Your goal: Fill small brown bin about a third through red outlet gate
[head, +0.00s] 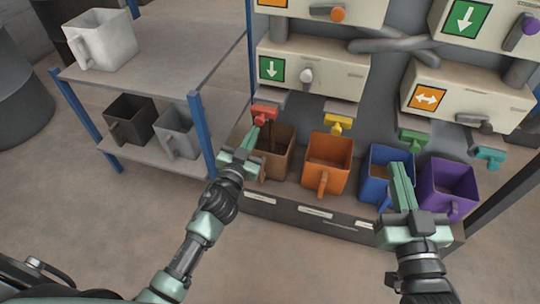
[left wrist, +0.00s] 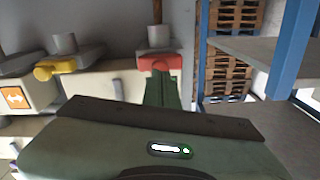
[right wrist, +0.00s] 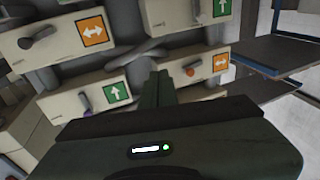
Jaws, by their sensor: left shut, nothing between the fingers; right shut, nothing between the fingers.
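The small brown bin (head: 280,158) stands under the red outlet gate (head: 264,110). A thin dark brown stream (head: 269,138) falls from the outlet into the bin; it also shows in the left wrist view (left wrist: 157,14), where the picture is upside down. The fill level is hard to make out. My left gripper (head: 257,132) is shut and empty, its tips at the red gate (left wrist: 160,63), seemingly touching it. My right gripper (head: 398,170) is shut and empty, in front of the blue bin (head: 376,170) in the head view.
Orange (head: 328,150) and purple (head: 447,182) bins stand in the same row. Yellow (head: 338,123), green (head: 412,137) and teal (head: 489,155) gates are above. A shelf (head: 190,60) at left holds a white bin (head: 103,40), with black (head: 130,115) and grey (head: 178,130) bins below.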

